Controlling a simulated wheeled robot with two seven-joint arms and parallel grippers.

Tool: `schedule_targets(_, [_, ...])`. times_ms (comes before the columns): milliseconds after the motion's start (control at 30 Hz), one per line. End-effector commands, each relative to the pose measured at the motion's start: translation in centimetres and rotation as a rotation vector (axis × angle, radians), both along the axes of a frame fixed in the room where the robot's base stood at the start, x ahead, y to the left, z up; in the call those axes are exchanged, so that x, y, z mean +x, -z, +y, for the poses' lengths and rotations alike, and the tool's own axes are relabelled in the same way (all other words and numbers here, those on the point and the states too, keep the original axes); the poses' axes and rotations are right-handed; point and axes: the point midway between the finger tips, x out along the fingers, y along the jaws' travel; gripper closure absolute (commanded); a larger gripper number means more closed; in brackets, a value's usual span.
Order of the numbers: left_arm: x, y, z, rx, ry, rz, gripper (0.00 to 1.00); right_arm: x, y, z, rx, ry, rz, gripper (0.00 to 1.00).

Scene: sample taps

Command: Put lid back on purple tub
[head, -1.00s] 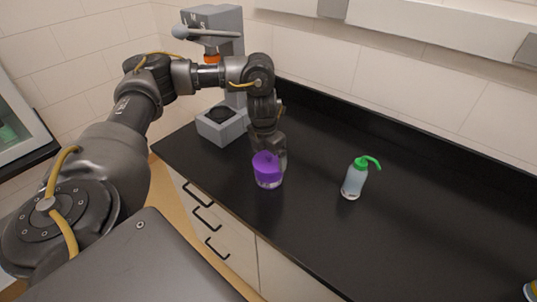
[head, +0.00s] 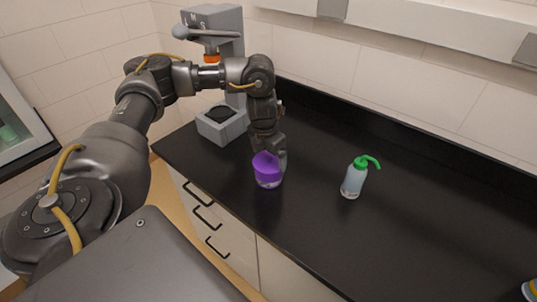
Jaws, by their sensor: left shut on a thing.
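The purple tub (head: 268,180) stands on the black counter near its front edge, with a pale label low on its side. The purple lid (head: 265,161) is at the top of the tub. At this size I cannot tell whether it is seated or just above the rim. My left gripper (head: 272,156) points down at the tub from above and behind, shut on the lid. Its fingertips are partly hidden behind the purple. My right gripper is out of view.
A grey tap machine (head: 222,125) stands at the back left, behind my left arm. A wash bottle with a green top (head: 354,178) stands right of the tub. The black counter (head: 420,230) is clear between and beyond them. Drawers are below the front edge.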

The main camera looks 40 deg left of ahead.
Motion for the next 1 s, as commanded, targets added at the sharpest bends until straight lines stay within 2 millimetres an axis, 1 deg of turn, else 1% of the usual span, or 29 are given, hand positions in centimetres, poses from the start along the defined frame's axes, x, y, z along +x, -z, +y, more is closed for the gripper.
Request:
schedule_targets(100, [0.00,-0.05,-0.01,0.000,0.000,0.000,0.28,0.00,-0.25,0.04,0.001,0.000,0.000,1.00])
schedule_targets(467, [0.01,0.01,-0.01,0.000,0.000,0.000,0.28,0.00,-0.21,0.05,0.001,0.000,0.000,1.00])
schedule_targets(500, [0.00,0.01,-0.01,0.000,0.000,0.000,0.03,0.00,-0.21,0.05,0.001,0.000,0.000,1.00])
schedule_targets(533, [0.00,0.01,-0.01,0.000,0.000,0.000,0.00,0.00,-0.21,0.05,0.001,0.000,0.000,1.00])
schedule_targets(867, [0.00,0.00,-0.01,0.000,0.000,0.000,0.00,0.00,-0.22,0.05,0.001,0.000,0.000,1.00])
schedule_targets(1000, [0.00,-0.32,-0.01,0.000,0.000,0.000,0.00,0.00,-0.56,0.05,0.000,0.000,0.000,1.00])
